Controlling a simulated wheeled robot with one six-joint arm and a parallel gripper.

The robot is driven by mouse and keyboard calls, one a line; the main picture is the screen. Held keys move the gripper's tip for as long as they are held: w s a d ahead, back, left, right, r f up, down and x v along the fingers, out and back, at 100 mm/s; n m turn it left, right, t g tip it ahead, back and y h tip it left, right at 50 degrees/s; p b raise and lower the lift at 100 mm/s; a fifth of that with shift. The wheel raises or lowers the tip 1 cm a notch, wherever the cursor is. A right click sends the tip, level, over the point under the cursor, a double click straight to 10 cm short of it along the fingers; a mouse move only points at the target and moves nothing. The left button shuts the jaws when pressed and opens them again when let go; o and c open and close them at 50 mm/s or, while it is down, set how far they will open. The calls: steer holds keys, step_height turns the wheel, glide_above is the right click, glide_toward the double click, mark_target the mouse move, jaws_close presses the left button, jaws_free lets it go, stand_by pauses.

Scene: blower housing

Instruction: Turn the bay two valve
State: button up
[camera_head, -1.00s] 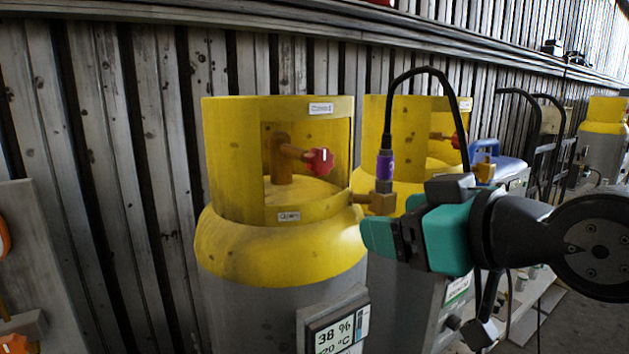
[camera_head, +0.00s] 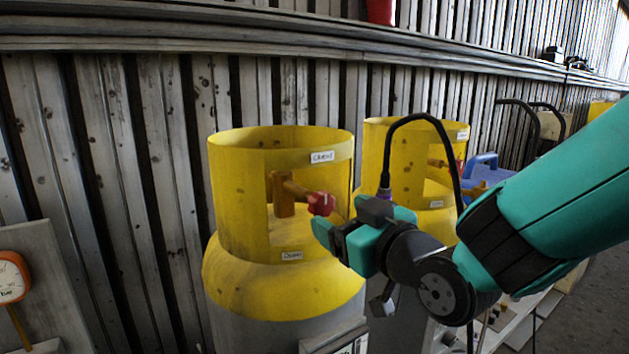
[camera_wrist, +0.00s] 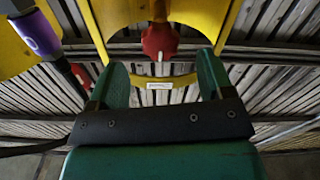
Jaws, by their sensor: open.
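A red valve knob (camera_head: 321,203) sits on a brass stem (camera_head: 285,193) in the opening of the nearer cylinder's yellow collar (camera_head: 232,190). A small label that seems to read Closed (camera_head: 322,156) is above the knob, and one that seems to read Open (camera_head: 292,255) is below. My gripper (camera_head: 328,233) is open and empty, just below and in front of the knob. In the wrist view the knob (camera_wrist: 160,42) lies between and slightly beyond my fingertips (camera_wrist: 162,66), with a white mark on it. No bay number is legible.
A second yellow-collared cylinder (camera_head: 385,150) with its own red knob (camera_head: 460,166) stands right behind. A black hose with a purple fitting (camera_wrist: 38,35) arches close to my gripper. A gauge (camera_head: 12,278) is at the left, and a ribbed wall (camera_head: 110,130) behind.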

mark_target(325, 207)
steer(key=p+x, duration=0.2)
steer(key=x, duration=0.6)
steer(key=shift+p, duration=0.35)
steer(key=c, duration=0.9)
